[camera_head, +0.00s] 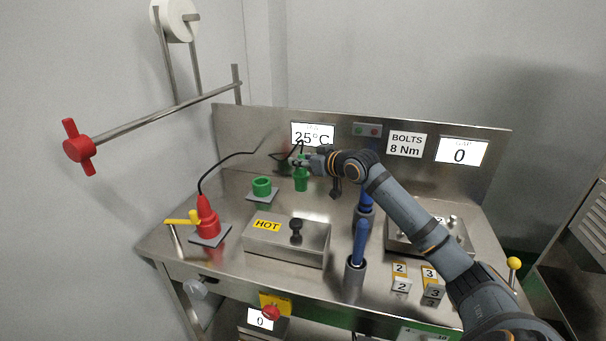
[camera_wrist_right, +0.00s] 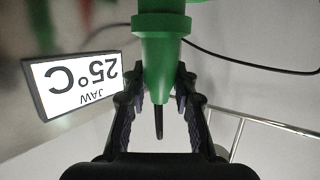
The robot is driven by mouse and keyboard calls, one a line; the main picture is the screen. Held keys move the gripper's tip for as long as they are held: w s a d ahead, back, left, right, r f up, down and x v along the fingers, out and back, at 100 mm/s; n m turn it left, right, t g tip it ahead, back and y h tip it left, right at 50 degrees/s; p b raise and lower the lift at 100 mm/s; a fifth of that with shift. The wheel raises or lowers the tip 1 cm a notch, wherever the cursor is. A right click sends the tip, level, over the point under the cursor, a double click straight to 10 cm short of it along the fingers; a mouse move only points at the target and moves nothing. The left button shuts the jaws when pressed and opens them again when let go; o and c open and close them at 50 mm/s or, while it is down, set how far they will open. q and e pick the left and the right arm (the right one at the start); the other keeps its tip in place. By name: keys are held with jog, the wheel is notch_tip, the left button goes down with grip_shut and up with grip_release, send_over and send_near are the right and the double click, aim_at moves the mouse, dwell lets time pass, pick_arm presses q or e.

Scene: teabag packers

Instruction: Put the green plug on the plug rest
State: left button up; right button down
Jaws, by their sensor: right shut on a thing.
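The green plug (camera_head: 301,182) hangs below my right gripper (camera_head: 304,162), over the back of the steel bench. I cannot tell for sure whether this is the plug rest. The plug is apart from it. My left gripper is out of view.
A red plug (camera_head: 207,220) stands on a grey plate at the left, near a yellow handle (camera_head: 184,221). A steel box marked HOT (camera_head: 283,243) with a black knob lies in front. Blue-handled tools (camera_head: 359,245) stand mid-bench. The jaw display (camera_head: 313,134) is behind the plug.

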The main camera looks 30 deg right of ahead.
jog(key=f, duration=0.1)
jog(key=w+d+f, duration=0.1)
jog(key=f, duration=0.1)
jog(key=shift+w+d, duration=0.4)
notch_tip(320, 180, down, 4)
jog(key=shift+r+b, duration=0.15)
jog(key=shift+b, duration=0.15)
jog(key=c, duration=1.1)
grip_release()
jog(key=shift+w, duration=0.1)
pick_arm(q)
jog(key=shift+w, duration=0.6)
pick_arm(e)
jog(key=shift+o, duration=0.2)
